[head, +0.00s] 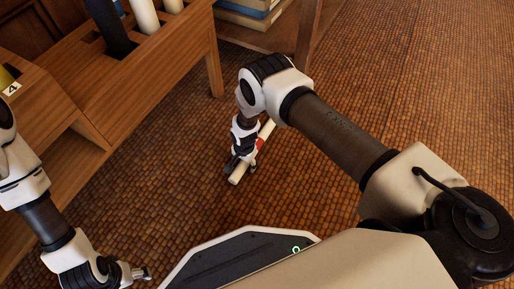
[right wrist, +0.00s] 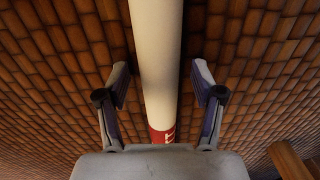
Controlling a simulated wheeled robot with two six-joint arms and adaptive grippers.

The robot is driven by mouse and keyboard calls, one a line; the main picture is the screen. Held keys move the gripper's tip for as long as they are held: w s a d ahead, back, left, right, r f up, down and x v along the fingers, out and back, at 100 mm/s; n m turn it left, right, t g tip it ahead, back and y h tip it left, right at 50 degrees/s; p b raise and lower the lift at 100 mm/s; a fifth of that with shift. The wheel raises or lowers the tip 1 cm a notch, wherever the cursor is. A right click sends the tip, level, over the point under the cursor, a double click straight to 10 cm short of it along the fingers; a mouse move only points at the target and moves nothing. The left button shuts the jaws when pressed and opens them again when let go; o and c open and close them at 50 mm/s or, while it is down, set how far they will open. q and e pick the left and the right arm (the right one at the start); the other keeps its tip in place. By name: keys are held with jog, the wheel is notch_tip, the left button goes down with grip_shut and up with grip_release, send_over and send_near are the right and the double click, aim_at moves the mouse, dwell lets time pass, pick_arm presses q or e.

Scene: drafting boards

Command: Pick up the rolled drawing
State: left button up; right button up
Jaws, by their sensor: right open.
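The rolled drawing (head: 237,176) is a cream-white tube with a red band, lying on the tiled floor under my right gripper (head: 241,168). In the right wrist view the rolled drawing (right wrist: 158,62) runs up the middle, with the red band near the palm. The two fingers of my right gripper (right wrist: 160,80) stand open on either side of it, with a gap showing on both sides. My left gripper (head: 140,272) is at the lower left, away from the drawing; its finger opening is too small to judge.
A wooden rack (head: 160,75) holding a dark roll (head: 111,28) and pale rolls (head: 146,16) stands at the upper left. Boxes or books (head: 250,14) lie on a low shelf behind. The floor (head: 420,90) to the right is clear.

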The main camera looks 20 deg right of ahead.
jog(key=shift+r, duration=0.1)
jog(key=c, duration=1.2)
jog(key=shift+r, duration=0.1)
jog(key=shift+c, duration=0.2)
